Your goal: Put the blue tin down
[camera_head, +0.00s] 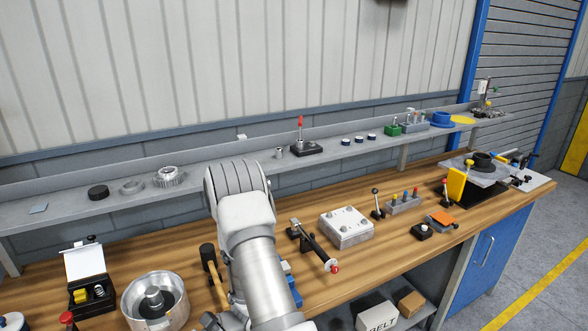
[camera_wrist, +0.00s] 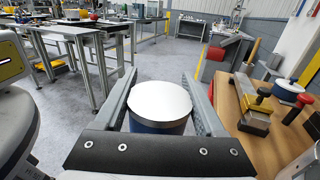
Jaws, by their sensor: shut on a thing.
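The blue tin (camera_wrist: 160,126) has a pale, flat, round lid and sits upright between the two fingers in the wrist view. My gripper (camera_wrist: 160,74) is shut on it, one finger on each side. In that view grey floor shows beyond the tin, and the wooden bench top lies to its right. The tin's underside is hidden. In the head view my arm crosses the lower middle, and I cannot make out the gripper or the held tin there.
The wooden workbench (camera_head: 205,317) carries a round metal housing (camera_head: 155,300), a mallet (camera_head: 208,258), a metal block (camera_head: 346,228) and a yellow piece (camera_head: 457,186). A grey shelf (camera_head: 225,165) behind holds small parts and a blue round item (camera_head: 440,118). Bare wood shows between items.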

